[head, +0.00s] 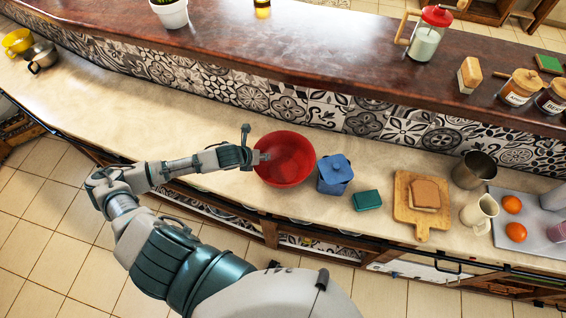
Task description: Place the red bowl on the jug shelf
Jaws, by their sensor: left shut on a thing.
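The red bowl (289,157) is at the middle of the pale counter, with its open top facing up. My left gripper (259,157) reaches in from the left and is shut on the bowl's left rim. I cannot tell whether the bowl rests on the counter or is slightly above it. A cream jug (480,212) stands at the right on the lower counter. The dark brown raised shelf (300,50) runs along the back, above a patterned tile wall. My right gripper is not in view.
A blue canister (335,174) stands just right of the bowl, then a teal box (367,200) and a cutting board with bread (419,221). A metal pot (474,170) and oranges (516,232) are farther right. A French press (428,36) and jars (520,87) stand on the raised shelf.

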